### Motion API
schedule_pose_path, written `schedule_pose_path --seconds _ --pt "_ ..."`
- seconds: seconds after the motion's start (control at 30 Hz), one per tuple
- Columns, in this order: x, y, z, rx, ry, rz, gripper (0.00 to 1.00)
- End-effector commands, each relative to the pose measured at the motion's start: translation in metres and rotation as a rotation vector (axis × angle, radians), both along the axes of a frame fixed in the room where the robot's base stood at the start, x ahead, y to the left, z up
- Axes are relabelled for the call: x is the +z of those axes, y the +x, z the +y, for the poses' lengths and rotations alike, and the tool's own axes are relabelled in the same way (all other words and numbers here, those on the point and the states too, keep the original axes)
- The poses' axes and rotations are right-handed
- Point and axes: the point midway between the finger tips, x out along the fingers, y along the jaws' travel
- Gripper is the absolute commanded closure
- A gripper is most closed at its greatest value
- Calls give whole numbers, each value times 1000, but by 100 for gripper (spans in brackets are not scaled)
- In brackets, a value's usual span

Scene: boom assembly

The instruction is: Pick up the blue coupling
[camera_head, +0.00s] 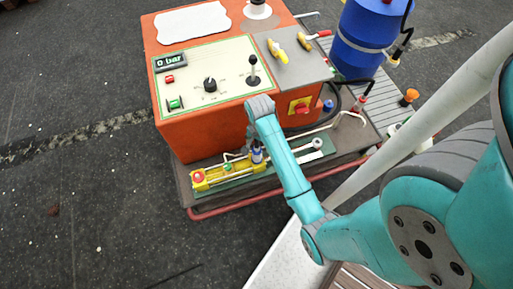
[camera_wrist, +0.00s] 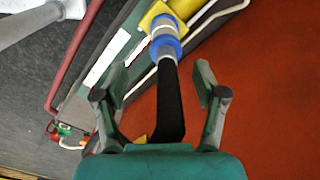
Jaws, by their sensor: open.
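The blue coupling (camera_wrist: 166,47) shows in the wrist view as a blue ring with a pale grey body, near the top centre. A black strip, perhaps a hose, runs from it down between my fingers. My gripper (camera_wrist: 160,80) is open, its two fingers apart on either side of that strip. The coupling lies a little beyond the fingertips, and I see no contact. In the head view, a small blue part (camera_head: 257,155) shows beside my gripper (camera_head: 252,140), low at the front of the orange cabinet. My wrist partly hides this spot.
The orange cabinet (camera_head: 200,135) stands close behind my gripper. A yellow fixture (camera_head: 213,177) and a white pipe sit on the low shelf, edged by a red rail (camera_head: 235,207). A blue drum (camera_head: 362,40) stands at right. The floor at left is clear.

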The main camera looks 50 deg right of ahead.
Motion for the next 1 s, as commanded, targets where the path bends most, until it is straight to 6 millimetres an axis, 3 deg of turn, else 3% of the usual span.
schedule_pose_path --seconds 0.43,0.77,1.0 --pt "-48 7 2 1 0 1 29" --pt "-54 7 2 1 -1 -1 29" --pt "-54 7 2 1 -1 -1 86"
